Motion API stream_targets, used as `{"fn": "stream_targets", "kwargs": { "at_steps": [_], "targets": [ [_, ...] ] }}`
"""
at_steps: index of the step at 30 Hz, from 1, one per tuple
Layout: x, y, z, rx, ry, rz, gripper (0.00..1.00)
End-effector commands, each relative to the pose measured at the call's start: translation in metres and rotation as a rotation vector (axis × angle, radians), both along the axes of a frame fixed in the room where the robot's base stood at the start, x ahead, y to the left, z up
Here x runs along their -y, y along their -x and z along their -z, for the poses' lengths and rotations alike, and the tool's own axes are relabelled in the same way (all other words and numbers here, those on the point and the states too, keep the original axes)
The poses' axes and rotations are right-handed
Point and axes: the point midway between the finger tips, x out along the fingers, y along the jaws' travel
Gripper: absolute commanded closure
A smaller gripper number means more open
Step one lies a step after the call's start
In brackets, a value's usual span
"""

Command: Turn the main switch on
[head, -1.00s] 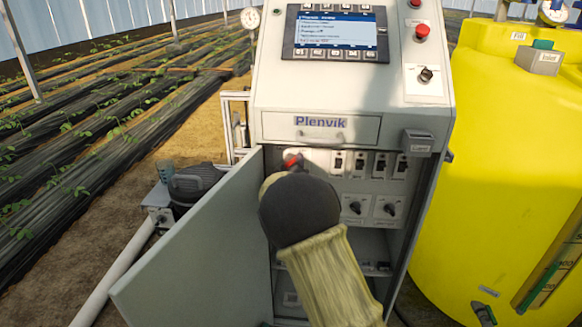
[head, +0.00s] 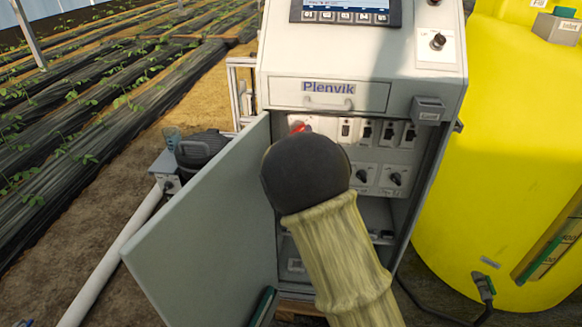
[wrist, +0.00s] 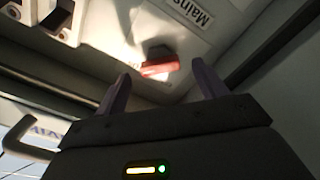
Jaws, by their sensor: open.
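The main switch is a red handle (head: 299,127) on a pale plate at the upper left inside the open cabinet (head: 330,65). In the wrist view the red handle (wrist: 160,68) lies on a dark base beside a label reading "Mains" (wrist: 190,14). My gripper (wrist: 160,74) is open and empty. Its two fingers point at the switch, one on each side of the handle in the picture. I cannot tell whether they touch it. In the head view my dark, rounded arm link hides the gripper and part of the switch panel.
The cabinet door (head: 205,215) stands open to the left. Breakers (head: 366,130) and rotary knobs (head: 395,178) sit right of and below the switch. A drawer with a handle (head: 328,98) is just above. A yellow tank (head: 500,190) stands at the right.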

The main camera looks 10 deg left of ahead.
Motion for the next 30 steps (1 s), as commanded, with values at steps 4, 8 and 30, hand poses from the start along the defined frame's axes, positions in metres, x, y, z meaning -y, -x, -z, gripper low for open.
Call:
{"fn": "stream_targets", "kwargs": {
  "at_steps": [4,8,30],
  "targets": [
    [-0.001,0.027,0.000,-0.002,-0.001,-0.001,0.29],
    [-0.002,0.051,0.000,-0.002,-0.001,-0.002,0.29],
    [-0.004,0.132,0.001,-0.002,-0.001,0.001,0.29]
  ]
}}
